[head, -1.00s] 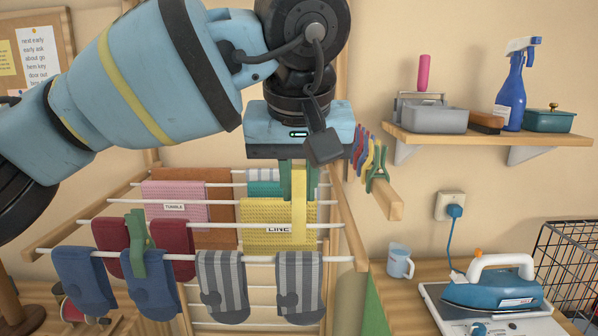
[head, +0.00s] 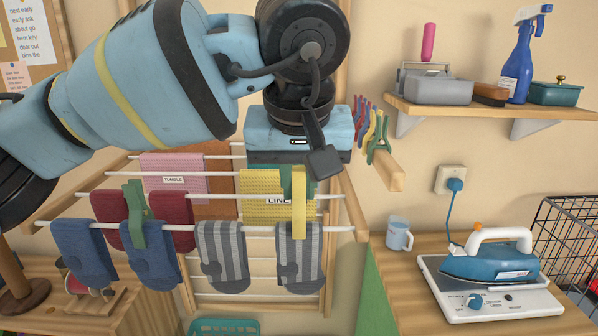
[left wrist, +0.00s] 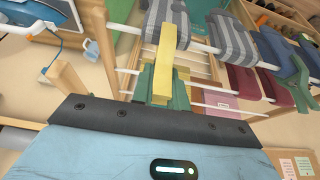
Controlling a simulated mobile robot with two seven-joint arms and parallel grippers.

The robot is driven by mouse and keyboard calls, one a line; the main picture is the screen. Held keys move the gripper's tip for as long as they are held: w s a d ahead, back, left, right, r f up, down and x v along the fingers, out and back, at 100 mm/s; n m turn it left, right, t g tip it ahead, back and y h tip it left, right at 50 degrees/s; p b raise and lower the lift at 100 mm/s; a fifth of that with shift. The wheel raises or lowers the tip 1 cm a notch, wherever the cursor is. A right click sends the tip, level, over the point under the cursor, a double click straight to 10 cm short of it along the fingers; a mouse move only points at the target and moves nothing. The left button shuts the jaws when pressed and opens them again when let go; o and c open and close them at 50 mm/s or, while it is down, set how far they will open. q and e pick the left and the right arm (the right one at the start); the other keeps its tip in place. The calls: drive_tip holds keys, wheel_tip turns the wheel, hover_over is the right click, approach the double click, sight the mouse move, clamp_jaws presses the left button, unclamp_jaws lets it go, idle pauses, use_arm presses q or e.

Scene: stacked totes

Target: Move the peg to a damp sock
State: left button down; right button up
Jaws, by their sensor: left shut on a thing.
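My left gripper (head: 297,180) points down over the drying rack, shut on a yellow peg (head: 299,215). Its green fingers (left wrist: 160,88) flank the peg, which also shows in the left wrist view (left wrist: 167,48). The peg's lower end overlaps the top of the right grey striped sock (head: 299,262) on the front rod; I cannot tell whether it touches. Another striped sock (head: 222,262) hangs beside it. Two blue socks, left (head: 85,258) and right (head: 150,283), hang further left. A green peg (head: 136,215) sits by the right blue one. Dampness cannot be told. My right gripper is out of view.
Maroon socks (head: 170,215), a pink cloth (head: 180,165) and a yellow cloth (head: 262,185) hang behind. Several pegs (head: 378,140) sit on a wooden bar (head: 396,178) at right. An iron (head: 490,262) and a mug (head: 398,238) stand on the right table.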

use_arm(q)
drive_tip(key=shift+f, duration=0.75)
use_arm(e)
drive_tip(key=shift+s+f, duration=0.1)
use_arm(q)
drive_tip(key=shift+f, duration=0.1)
drive_tip(key=c, duration=1.3)
unclamp_jaws()
